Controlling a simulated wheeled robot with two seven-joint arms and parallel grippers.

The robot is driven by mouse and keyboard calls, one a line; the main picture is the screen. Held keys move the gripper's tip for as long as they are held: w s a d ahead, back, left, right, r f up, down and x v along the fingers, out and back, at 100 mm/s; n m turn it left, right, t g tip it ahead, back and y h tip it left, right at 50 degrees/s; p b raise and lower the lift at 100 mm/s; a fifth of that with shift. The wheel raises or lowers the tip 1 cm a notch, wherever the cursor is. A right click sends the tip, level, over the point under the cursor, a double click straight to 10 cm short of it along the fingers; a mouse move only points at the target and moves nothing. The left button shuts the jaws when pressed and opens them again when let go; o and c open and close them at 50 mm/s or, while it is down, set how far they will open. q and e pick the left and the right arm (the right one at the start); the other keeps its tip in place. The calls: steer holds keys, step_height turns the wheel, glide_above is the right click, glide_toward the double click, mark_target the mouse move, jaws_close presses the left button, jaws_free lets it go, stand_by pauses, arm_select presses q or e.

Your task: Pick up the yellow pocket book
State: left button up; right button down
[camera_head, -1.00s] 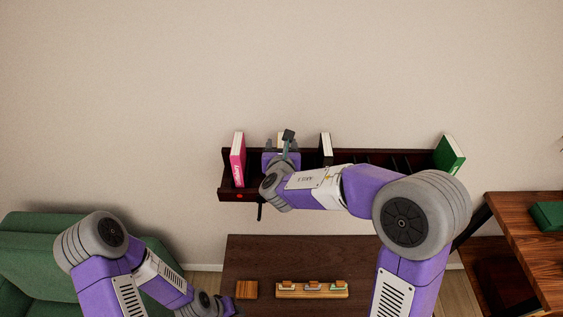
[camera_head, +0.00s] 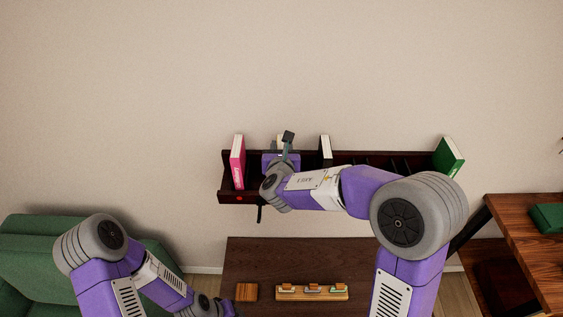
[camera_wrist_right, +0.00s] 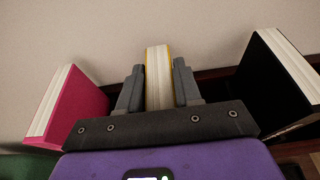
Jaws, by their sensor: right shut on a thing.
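The yellow pocket book (camera_wrist_right: 158,75) stands upright between the fingers of my right gripper (camera_wrist_right: 158,88) in the right wrist view. Its pale page edges face the camera, with thin yellow cover edges around them. The gripper is shut on it. In the head view my right gripper (camera_head: 286,150) is at the dark wall shelf (camera_head: 228,197), between a pink book and a black book. There my gripper and wrist hide most of the yellow book. My left arm is at the lower left of the head view, and its fingers are not clearly seen.
The pink book (camera_head: 238,162) is left of my right gripper, and the black book (camera_head: 326,150) is right. A green book (camera_head: 449,156) leans at the shelf's right end. Below are a dark table (camera_head: 260,262) with a wooden block (camera_head: 247,291) and a wooden rack (camera_head: 312,295).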

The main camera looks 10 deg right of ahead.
steer(key=shift+r, duration=0.1)
step_height(320, 180, up, 10)
steer(key=shift+f+p, duration=0.1)
steer(key=shift+p, duration=1)
